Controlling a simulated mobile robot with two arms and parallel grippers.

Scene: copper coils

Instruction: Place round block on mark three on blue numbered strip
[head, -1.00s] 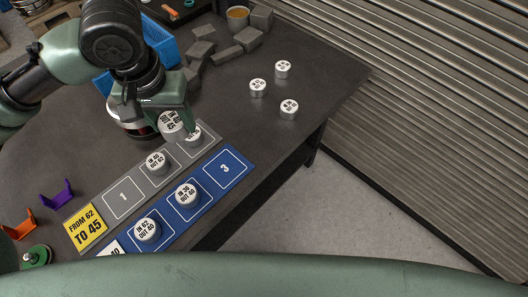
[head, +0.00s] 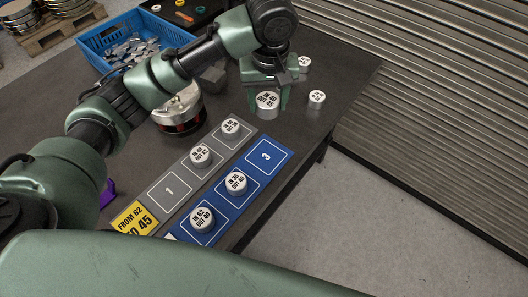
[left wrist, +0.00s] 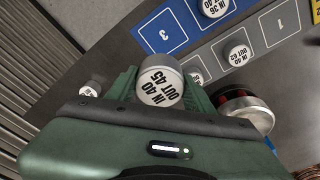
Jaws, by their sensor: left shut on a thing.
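My left gripper (head: 267,96) is shut on a white round block (head: 267,103) labelled IN 40 OUT 45, beyond the far end of the strips. The block fills the space between the fingers in the left wrist view (left wrist: 160,84). The blue numbered strip (head: 220,201) lies along the table edge. Its mark three (head: 265,158) is an empty white-outlined square, also empty in the left wrist view (left wrist: 171,33). White blocks stand on the strip's other squares, IN 36 OUT 40 (head: 235,183) and IN 62 OUT 80 (head: 202,218). My right gripper is out of view.
A grey strip (head: 183,176) beside the blue one holds two white blocks; its square 1 is empty. Loose white blocks (head: 316,99) (head: 305,64) stand near my left gripper. A red-banded copper coil (head: 181,116) and a blue crate (head: 161,33) lie left.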

